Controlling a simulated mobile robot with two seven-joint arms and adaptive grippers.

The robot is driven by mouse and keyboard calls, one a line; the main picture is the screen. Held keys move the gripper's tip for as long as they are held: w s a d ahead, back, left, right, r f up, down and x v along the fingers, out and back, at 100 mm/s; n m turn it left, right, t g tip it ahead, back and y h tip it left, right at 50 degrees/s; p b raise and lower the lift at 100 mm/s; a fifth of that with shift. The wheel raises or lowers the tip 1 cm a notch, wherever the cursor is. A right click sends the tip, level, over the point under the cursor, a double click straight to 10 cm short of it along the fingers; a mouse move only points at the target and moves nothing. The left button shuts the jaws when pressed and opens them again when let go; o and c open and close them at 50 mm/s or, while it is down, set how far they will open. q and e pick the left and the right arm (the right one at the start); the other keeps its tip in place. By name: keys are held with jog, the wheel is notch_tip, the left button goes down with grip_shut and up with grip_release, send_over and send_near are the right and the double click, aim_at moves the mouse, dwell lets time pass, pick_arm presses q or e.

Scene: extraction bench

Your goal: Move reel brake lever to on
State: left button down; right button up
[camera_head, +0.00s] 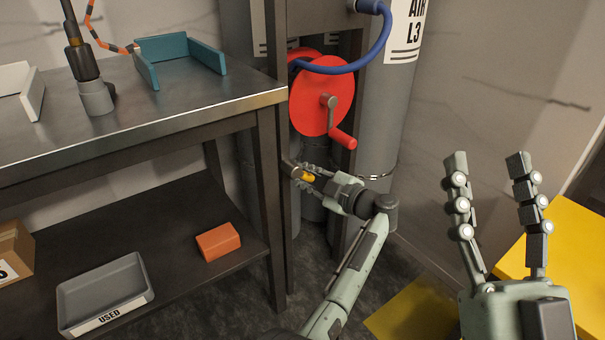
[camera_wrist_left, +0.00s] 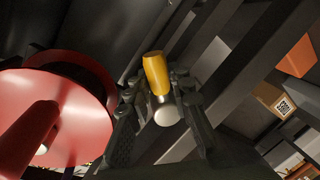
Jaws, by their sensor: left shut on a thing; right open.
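The reel brake lever (camera_head: 308,177) has a yellow grip and sits low on the dark frame, below the red hose reel (camera_head: 322,95). My left gripper (camera_head: 302,175) is shut on it. In the left wrist view the yellow lever (camera_wrist_left: 155,72) lies between the two fingers of my left gripper (camera_wrist_left: 158,95), with a pale metal round end nearer the camera. The lever's pivot and any on or off marking cannot be made out. My right gripper (camera_head: 487,160) is open and empty, raised at the right.
A metal bench (camera_head: 190,105) with a lower shelf stands left of the reel. The red crank handle (camera_head: 341,137) hangs just above my left gripper. A grey cylinder (camera_head: 385,120) stands behind. A yellow block (camera_head: 570,250) lies behind my right gripper.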

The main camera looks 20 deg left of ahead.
pick_arm(q)
jog(key=shift+r+n, duration=0.1)
jog(key=shift+n, duration=0.2)
jog(key=shift+w, duration=0.1)
jog(key=c, duration=1.3)
grip_release()
jog(key=shift+c, duration=0.2)
jog(key=v, duration=1.2)
